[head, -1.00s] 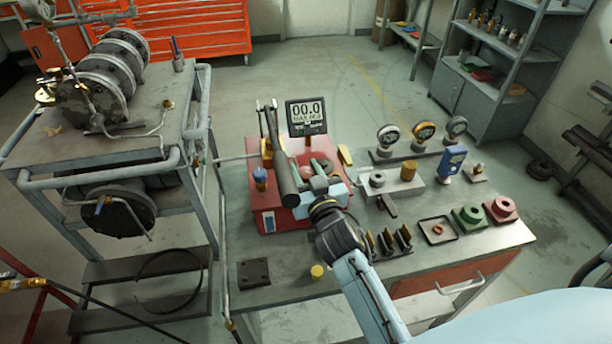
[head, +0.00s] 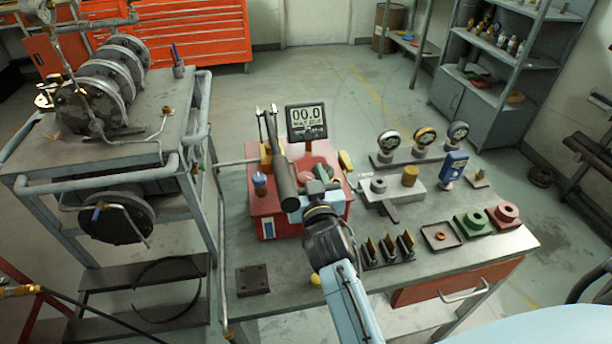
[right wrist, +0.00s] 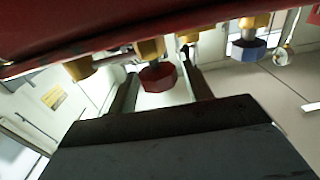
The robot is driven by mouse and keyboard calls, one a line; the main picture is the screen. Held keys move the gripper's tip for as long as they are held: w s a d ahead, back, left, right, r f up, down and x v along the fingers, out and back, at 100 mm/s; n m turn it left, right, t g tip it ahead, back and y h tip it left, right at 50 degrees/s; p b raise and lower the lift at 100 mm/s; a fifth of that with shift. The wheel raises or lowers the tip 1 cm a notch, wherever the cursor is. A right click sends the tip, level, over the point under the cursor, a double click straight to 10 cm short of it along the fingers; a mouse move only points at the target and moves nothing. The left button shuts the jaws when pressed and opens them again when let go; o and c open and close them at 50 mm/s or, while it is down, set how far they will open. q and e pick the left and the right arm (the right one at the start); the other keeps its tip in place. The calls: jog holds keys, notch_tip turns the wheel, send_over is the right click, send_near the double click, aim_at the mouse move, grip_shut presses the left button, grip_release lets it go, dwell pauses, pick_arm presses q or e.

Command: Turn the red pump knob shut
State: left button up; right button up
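The red pump (head: 265,222) stands on the workbench, with a dark lever bar (head: 286,182) over it and a display (head: 306,118) reading 00.0 behind. In the right wrist view the red knob (right wrist: 158,77) hangs from a brass fitting under a dark red edge. My right gripper (right wrist: 159,88) is open, with one dark finger on each side of the knob and gaps visible between. In the head view my right gripper (head: 312,190) is at the pump's right front, and the red knob cannot be made out there. My left gripper is not in view.
A blue knob (right wrist: 248,48) hangs right of the red one. Gauges (head: 424,138), a blue meter (head: 453,167), finned pieces (head: 388,248) and green and red blocks (head: 473,222) stand on the bench's right. A pipework cart (head: 110,150) is at left.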

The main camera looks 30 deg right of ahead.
jog(key=shift+o, duration=0.2)
jog(key=shift+s+f, duration=0.1)
jog(key=shift+s+a, duration=0.15)
jog(key=shift+s, duration=0.15)
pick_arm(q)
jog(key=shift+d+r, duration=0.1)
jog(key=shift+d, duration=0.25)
pick_arm(e)
jog(key=v, duration=0.6)
jog(key=shift+s, duration=0.35)
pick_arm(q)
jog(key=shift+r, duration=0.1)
pick_arm(e)
jog(key=shift+a, duration=0.1)
